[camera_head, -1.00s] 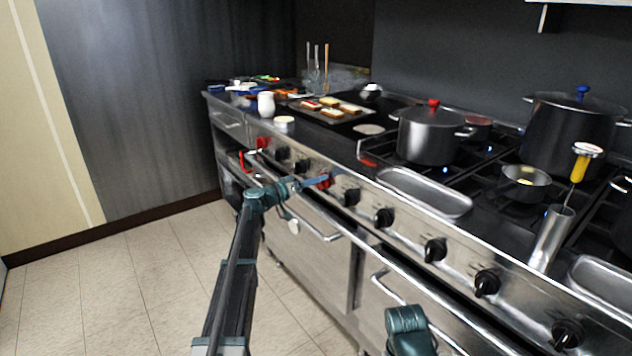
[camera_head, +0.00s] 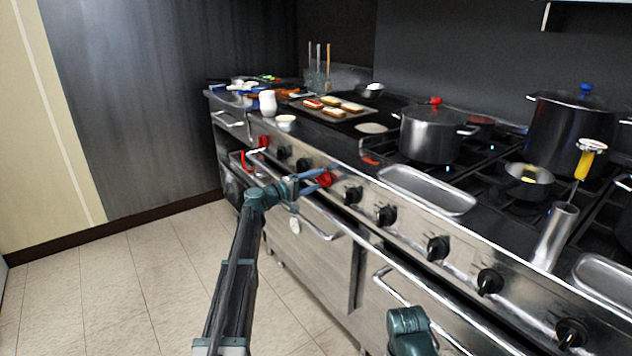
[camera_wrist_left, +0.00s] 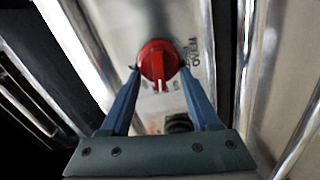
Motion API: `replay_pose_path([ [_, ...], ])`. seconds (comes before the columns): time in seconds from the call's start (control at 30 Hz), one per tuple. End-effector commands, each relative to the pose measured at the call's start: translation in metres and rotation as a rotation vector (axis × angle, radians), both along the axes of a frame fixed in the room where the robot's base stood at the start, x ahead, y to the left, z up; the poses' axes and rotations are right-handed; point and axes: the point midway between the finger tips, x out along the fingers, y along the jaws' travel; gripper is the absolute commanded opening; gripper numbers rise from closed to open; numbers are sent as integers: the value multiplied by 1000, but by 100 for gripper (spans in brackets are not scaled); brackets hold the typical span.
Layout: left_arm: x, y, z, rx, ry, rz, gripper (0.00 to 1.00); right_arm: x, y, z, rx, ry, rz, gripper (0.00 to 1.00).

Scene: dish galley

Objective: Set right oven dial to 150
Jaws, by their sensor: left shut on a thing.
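The right oven dial (camera_head: 326,178) is a red knob on the steel front panel of the range. In the left wrist view the red dial (camera_wrist_left: 157,58) shows a white pointer line toward the bottom of the picture, with printed lettering beside it, too blurred to read as a number. My left gripper (camera_head: 319,181) is at the dial, with blue fingers on opposite sides of it; in the left wrist view the fingertips (camera_wrist_left: 160,73) are shut on its rim. My right gripper is out of view; only part of that arm shows.
Another red dial (camera_head: 263,141) sits farther left, with black knobs (camera_head: 353,195) along the same panel. Oven handles (camera_head: 320,227) stick out below. A pot (camera_head: 431,132), a steel tray (camera_head: 427,190) and a griddle tray (camera_head: 331,109) stand above. The floor (camera_head: 130,270) at left is clear.

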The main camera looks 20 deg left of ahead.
Motion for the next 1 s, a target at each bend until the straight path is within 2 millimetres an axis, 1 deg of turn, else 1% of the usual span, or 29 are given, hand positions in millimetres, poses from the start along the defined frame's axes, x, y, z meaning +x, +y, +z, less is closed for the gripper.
replay_pose_path([
  [0.33,0,1,-2,-96,76,0,7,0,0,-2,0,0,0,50],
  [0.87,0,1,-2,-112,89,1,7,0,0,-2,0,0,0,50],
  [0.9,0,1,-2,-112,89,1,66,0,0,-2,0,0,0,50],
  [0.97,0,1,-2,-112,89,1,77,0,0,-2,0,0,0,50],
  [1.0,0,1,-2,-112,89,1,84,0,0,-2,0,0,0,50],
])
